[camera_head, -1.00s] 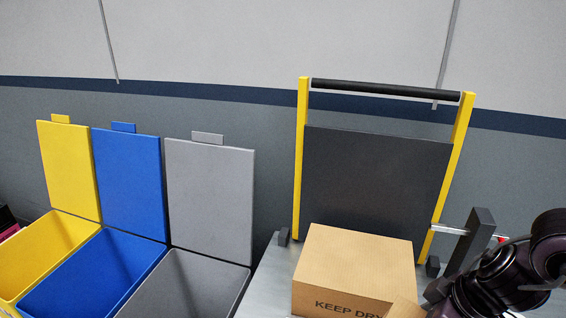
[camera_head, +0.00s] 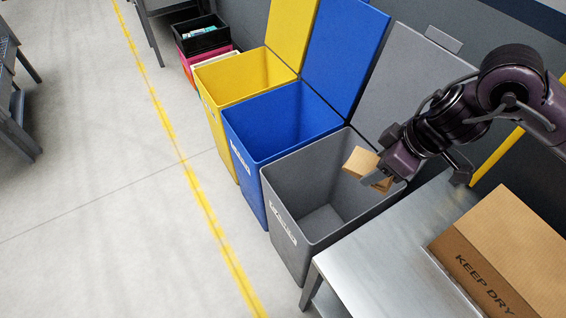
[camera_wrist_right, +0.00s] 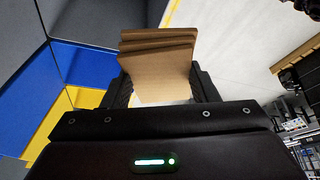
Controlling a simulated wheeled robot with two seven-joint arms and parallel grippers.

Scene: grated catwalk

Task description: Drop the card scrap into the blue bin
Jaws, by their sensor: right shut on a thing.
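My right gripper (camera_head: 383,180) is shut on the card scrap (camera_head: 360,162), a small folded piece of tan cardboard. It holds the scrap over the near right part of the open grey bin. In the right wrist view the card scrap (camera_wrist_right: 158,62) sits between the two fingers of the right gripper (camera_wrist_right: 160,88). The blue bin (camera_head: 262,122) stands open, its lid raised, just left of the grey bin. Its inside looks empty as far as it shows. My left gripper is not in view.
The grey bin (camera_head: 290,240) is open and looks empty. The yellow bin (camera_head: 215,88) stands open beyond the blue one. A metal table (camera_head: 385,270) carries a cardboard box (camera_head: 510,245) marked KEEP DRY. Stacked crates (camera_head: 200,42) stand behind.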

